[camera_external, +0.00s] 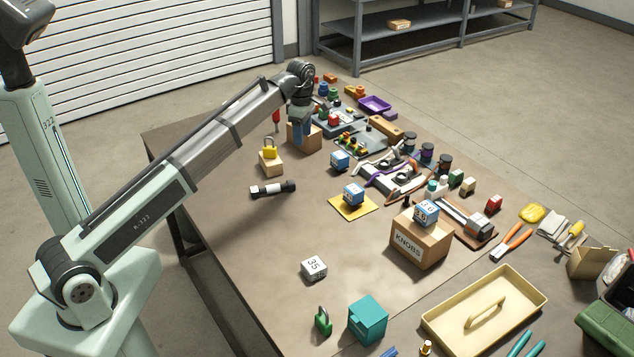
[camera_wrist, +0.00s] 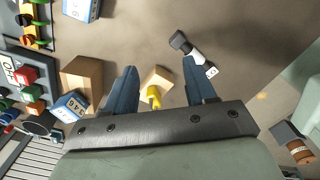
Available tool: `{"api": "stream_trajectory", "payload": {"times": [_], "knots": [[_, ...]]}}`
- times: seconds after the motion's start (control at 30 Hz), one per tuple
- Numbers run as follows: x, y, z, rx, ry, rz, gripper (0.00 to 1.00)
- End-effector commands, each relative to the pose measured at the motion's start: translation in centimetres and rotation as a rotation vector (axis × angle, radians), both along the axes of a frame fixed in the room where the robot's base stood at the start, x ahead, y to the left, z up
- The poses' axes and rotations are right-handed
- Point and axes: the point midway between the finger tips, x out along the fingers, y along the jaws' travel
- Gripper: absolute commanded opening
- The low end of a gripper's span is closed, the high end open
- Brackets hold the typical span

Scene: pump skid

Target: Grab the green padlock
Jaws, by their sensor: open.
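The green padlock (camera_external: 322,321) stands upright at the front of the bench in the external view, left of a teal box (camera_external: 368,320). It does not show in the wrist view. My gripper (camera_external: 301,130) is at the far end of the bench, well away from it. In the wrist view my gripper (camera_wrist: 158,70) is open, with nothing between its blue fingers. A yellow padlock (camera_wrist: 153,96) on a wooden block (camera_wrist: 160,76) appears below and between the fingers; it also shows in the external view (camera_external: 270,151).
A black-and-white cylinder (camera_external: 272,189) lies near the left edge. A KNOBS box (camera_external: 419,240) and a cream tray (camera_external: 484,311) stand to the right. The bench's left-middle is mostly clear.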

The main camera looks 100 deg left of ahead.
Motion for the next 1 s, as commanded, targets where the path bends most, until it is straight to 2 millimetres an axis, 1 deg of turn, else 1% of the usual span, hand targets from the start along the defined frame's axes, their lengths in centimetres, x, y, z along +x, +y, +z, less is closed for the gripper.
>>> {"api": "stream_trajectory", "payload": {"times": [0.03, 0.1, 0.17, 0.2, 0.27, 0.3, 0.37, 0.4, 0.47, 0.5, 0.57, 0.6, 0.67, 0.7, 0.77, 0.8, 0.87, 0.9, 0.97, 1.0], "knots": [[2.2, -1.7, 0.0, 0.0, 0.0, -0.036, 0.55], [4.7, -3.7, 0.0, 0.001, -0.001, -0.079, 0.55], [6.8, -5.6, 0.0, 0.001, -0.001, -0.115, 0.55], [8.1, -6.9, 0.0, 0.002, -0.001, -0.14, 0.55], [10.0, -9.0, -0.1, 0.002, -0.001, -0.176, 0.55], [11.2, -10.4, -0.1, 0.002, -0.002, -0.201, 0.55], [12.8, -12.6, -0.2, 0.003, -0.002, -0.237, 0.55], [13.9, -14.1, -0.2, 0.003, -0.002, -0.262, 0.55], [15.4, -16.4, -0.3, 0.003, -0.003, -0.298, 0.55], [16.3, -18.1, -0.3, 0.004, -0.003, -0.323, 0.55], [17.6, -20.5, -0.4, 0.003, -0.004, -0.359, 0.55], [18.4, -22.1, -0.5, 0.003, -0.004, -0.384, 0.55], [19.4, -24.6, -0.6, 0.005, -0.004, -0.42, 0.55], [20.1, -26.3, -0.7, 0.004, -0.005, -0.444, 0.55], [20.9, -28.9, -0.8, 0.004, -0.005, -0.481, 0.55], [21.4, -30.6, -0.9, 0.005, -0.006, -0.505, 0.55], [22.0, -33.2, -1.0, 0.005, -0.006, -0.542, 0.55], [22.3, -35.0, -1.1, 0.005, -0.006, -0.566, 0.55], [22.6, -37.6, -1.3, 0.005, -0.007, -0.602, 0.55], [22.7, -39.3, -1.4, 0.005, -0.007, -0.625, 0.55]]}}
